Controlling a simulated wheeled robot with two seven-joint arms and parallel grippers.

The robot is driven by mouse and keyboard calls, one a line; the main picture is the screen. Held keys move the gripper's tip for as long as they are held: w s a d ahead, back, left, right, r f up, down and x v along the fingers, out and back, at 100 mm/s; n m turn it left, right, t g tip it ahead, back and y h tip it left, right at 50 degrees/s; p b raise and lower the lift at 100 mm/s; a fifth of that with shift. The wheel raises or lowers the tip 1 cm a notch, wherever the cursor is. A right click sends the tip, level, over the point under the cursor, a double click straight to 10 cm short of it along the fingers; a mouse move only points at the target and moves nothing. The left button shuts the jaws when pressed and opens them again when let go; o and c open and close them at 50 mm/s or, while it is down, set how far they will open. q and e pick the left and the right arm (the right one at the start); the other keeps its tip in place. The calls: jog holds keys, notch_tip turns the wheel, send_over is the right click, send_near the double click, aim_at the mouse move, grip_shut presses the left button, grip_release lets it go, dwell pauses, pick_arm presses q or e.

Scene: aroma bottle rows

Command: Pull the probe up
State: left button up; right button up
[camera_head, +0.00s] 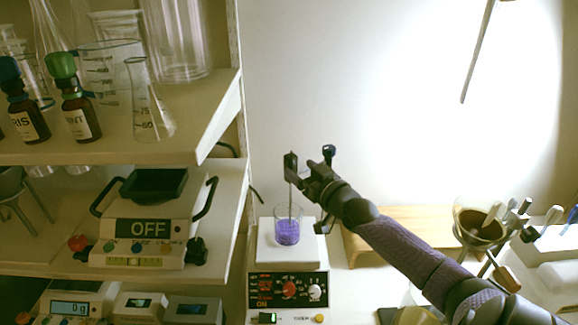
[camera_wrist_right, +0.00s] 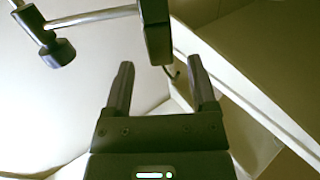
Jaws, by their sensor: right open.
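The probe (camera_head: 291,198) is a thin upright rod with a dark block at its top. Its lower end is in a glass beaker (camera_head: 288,232) of purple liquid on a hot plate. My right gripper (camera_head: 305,178) is beside the top of the probe, coming from the right. In the right wrist view, the gripper (camera_wrist_right: 163,75) is open with nothing between its fingers. A dark block (camera_wrist_right: 155,30), which looks like the probe's top, lies just beyond the fingertips. My left gripper is in neither view.
The hot plate (camera_head: 289,288) has a lit red panel marked ON. A shelf (camera_head: 215,125) with bottles and glassware stands close on the left. A dark clamp knob (camera_head: 328,152) is near my gripper; its metal bar (camera_wrist_right: 95,16) shows in the wrist view. A wooden block (camera_head: 370,240) lies behind my arm.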

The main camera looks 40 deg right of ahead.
aim_at(294, 166)
jog(key=w, duration=0.2)
jog(key=w+b, duration=0.1)
jog(key=shift+w+d+f+b, duration=0.15)
jog(key=shift+w+b, duration=0.15)
jog(key=shift+w, duration=0.1)
jog(key=shift+w+d, duration=0.1)
jog(key=shift+w, duration=0.3)
jog(key=shift+c, duration=0.2)
grip_shut()
dwell(0.6)
